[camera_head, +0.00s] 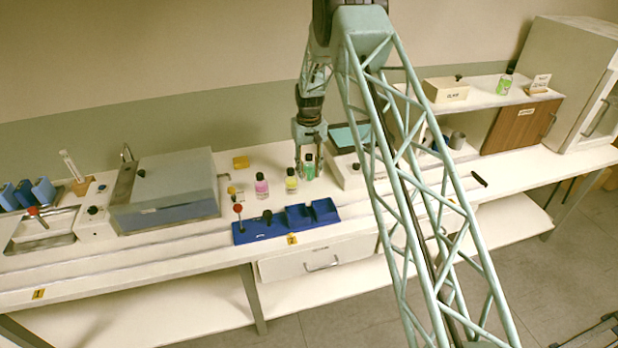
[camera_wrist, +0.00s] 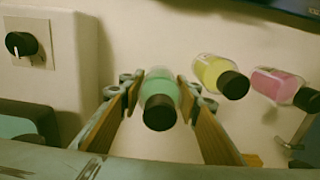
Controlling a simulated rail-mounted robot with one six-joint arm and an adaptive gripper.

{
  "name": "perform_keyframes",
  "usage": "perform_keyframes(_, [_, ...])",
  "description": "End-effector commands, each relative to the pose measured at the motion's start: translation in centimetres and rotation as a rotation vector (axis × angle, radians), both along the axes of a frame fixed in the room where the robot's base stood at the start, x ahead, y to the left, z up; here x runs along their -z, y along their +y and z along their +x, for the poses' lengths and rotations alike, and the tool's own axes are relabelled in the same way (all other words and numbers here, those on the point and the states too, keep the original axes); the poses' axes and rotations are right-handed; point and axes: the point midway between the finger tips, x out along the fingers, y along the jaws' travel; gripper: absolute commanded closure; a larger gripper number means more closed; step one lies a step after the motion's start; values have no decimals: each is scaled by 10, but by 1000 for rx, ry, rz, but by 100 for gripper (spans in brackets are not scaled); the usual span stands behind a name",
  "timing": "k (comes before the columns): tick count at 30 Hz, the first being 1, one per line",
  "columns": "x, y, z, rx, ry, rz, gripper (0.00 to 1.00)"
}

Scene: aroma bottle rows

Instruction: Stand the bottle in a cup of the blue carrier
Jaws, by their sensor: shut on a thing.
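A green bottle (camera_head: 309,172) with a dark cap stands at the right end of a short row on the white bench. My gripper (camera_head: 308,158) points down over it and is shut on it. In the wrist view the green bottle (camera_wrist: 162,90) is between the two fingers (camera_wrist: 158,98), cap toward the camera. The blue carrier (camera_head: 272,233) lies in front of the row, near the bench's front edge. Two square blue cups show at its right part; their insides are too small to judge. A red-knobbed stick and a dark knob are at its left part.
A yellow bottle (camera_head: 291,184) stands close left of the held bottle, and a pink bottle (camera_head: 261,189) farther left. A white unit (camera_head: 350,178) stands close on the right. A large lidded box (camera_head: 165,190) is at left. Bench is clear between row and carrier.

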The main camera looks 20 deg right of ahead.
Motion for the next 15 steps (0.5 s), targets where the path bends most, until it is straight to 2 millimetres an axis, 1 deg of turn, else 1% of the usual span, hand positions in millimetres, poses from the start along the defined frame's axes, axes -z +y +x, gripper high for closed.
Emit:
perform_keyframes(3, [14, 0, 0, 0, 1, 0, 83])
perform_keyframes(6, [23, 0, 0, 0, 1, 0, 83])
perform_keyframes(10, [27, 0, 0, 0, 0, 0, 83])
perform_keyframes(15, [28, 0, 0, 0, 0, 0, 83])
